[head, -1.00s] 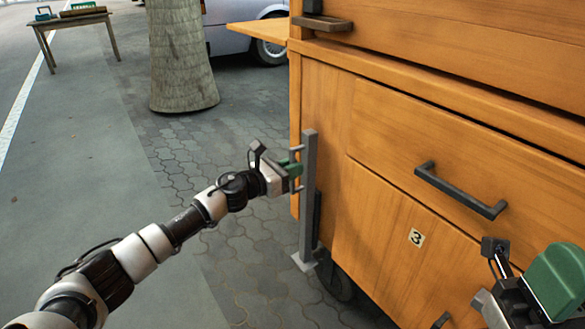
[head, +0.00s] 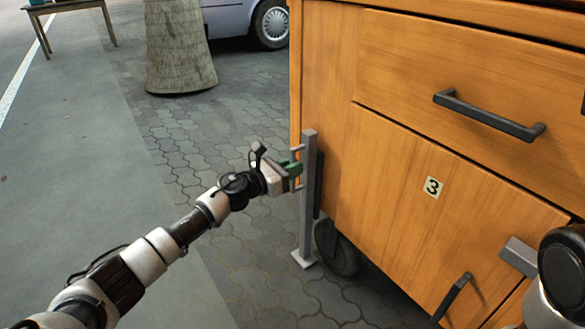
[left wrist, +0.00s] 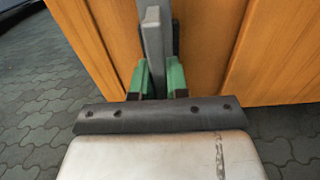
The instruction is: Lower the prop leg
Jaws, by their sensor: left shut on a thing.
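The prop leg (head: 308,195) is a grey upright bar with a small flat foot plate (head: 304,260), at the left corner of the wooden cart (head: 400,170). In the head view my left gripper (head: 293,170) is at its upper part, with green fingers. In the left wrist view the green fingers (left wrist: 158,82) stand on either side of the bar (left wrist: 153,45) and are shut on it. The foot is low beside the wheel; whether it touches the ground is not clear. My right gripper is out of view; only part of my right arm shows at the right edge.
The cart has a dark wheel (head: 336,248) behind the leg, a drawer handle (head: 490,115), a lower handle (head: 455,297) and a number 3 label (head: 433,187). Paving left of the cart is open. A tree trunk (head: 180,50) and parked car (head: 245,22) stand behind.

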